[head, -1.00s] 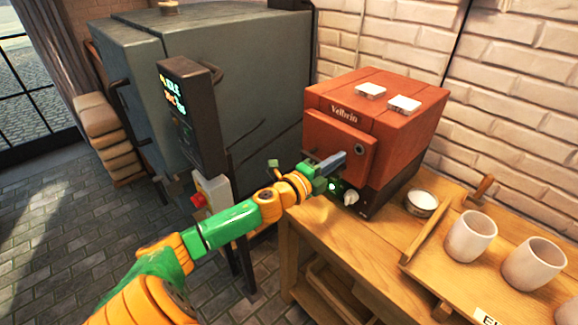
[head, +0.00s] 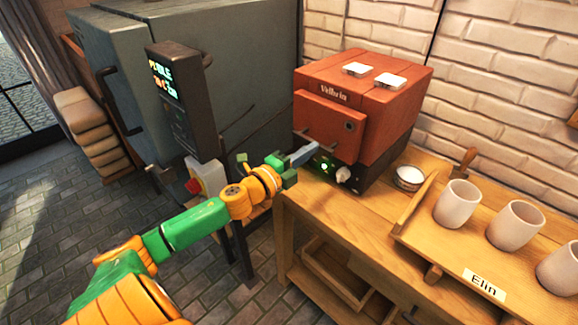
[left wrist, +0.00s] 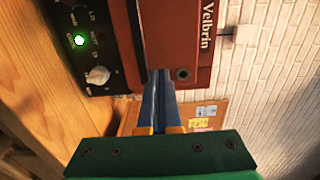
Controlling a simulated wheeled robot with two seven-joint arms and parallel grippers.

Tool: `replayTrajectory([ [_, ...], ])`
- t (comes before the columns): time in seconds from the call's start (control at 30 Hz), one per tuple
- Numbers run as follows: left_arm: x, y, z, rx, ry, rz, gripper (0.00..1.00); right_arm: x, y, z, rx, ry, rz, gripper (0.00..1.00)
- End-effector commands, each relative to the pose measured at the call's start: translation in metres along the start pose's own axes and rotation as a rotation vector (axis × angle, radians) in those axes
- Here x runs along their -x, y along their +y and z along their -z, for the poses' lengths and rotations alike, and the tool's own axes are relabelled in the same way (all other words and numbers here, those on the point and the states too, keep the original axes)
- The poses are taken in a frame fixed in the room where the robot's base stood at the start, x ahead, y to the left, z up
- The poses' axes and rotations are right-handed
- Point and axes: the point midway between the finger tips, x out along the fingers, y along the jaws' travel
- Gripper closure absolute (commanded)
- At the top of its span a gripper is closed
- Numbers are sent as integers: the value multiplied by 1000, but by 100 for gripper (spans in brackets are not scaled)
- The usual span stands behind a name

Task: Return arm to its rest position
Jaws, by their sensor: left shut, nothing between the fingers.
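My left arm comes in from the lower left in the head view, green and orange. My left gripper (head: 306,153) is shut and empty, its grey-blue fingers in front of the lower front of the small red kiln (head: 365,95) marked Velbrin. In the left wrist view the shut fingers (left wrist: 161,88) point at the kiln front (left wrist: 176,35), near its lit green lamp and white knob (left wrist: 97,75). I cannot tell whether the fingertips touch the kiln. The kiln door looks closed. My right gripper is not in view.
The kiln stands on a wooden table (head: 345,205). A small white bowl (head: 409,177), a tray labelled Elin (head: 445,262) and pale cups (head: 457,204) are to its right. A large grey kiln (head: 235,70) with a control panel (head: 181,98) stands at the left.

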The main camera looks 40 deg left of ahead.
Motion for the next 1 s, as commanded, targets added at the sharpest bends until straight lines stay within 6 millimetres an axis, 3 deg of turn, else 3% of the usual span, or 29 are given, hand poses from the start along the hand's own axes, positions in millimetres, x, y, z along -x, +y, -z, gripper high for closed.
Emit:
replayTrajectory([
  [0.4,58,1,1,0,2,-2,100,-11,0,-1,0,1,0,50],
  [0.63,66,-1,0,-2,0,0,100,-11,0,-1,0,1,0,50],
  [0.7,66,8,-7,21,-22,-17,100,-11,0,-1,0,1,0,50],
  [0.77,69,34,-24,81,-81,-62,100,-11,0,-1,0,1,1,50],
  [0.83,80,86,-52,202,-193,-153,100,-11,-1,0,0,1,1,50],
  [0.87,88,115,-62,266,-248,-201,100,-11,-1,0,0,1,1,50],
  [0.9,102,155,-72,355,-324,-269,100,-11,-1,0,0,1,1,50],
  [1.0,148,254,-75,564,-498,-437,100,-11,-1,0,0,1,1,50],
])
